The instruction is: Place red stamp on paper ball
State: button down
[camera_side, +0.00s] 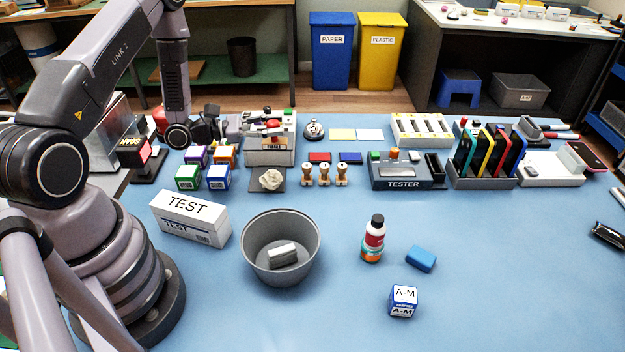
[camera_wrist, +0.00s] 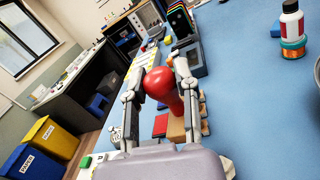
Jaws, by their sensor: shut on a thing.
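The red stamp has a round red handle (camera_wrist: 160,84) and a wooden base, seen in the wrist view. My gripper (camera_wrist: 158,72) is shut on its handle, one finger on each side. In the side view my gripper (camera_side: 248,127) is at the back left of the table, and the stamp's red knob (camera_side: 272,124) shows at its tip. The paper ball (camera_side: 271,179) is crumpled and pale and lies on a dark square mat in front of and below the stamp. The stamp is apart from the ball.
Three wooden stamps (camera_side: 324,174) stand right of the ball, with red (camera_side: 319,157) and blue (camera_side: 350,158) pads behind. Small coloured boxes (camera_side: 217,177) stand to its left. A grey bowl (camera_side: 302,225) and a TEST box (camera_side: 190,218) are nearer.

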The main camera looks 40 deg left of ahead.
jog(key=shift+s+a+f, duration=0.15)
jog(key=shift+a+f, duration=0.1)
jog(key=shift+f, duration=1)
jog(key=shift+s+a+f, duration=0.1)
jog(key=shift+a+f, duration=0.15)
jog(key=shift+f, duration=1)
jog(key=shift+s+a+f, duration=0.15)
jog(key=shift+a+f, duration=0.1)
jog(key=shift+f, duration=1)
jog(key=shift+f, duration=0.15)
jog(key=c, duration=0.8)
grip_release()
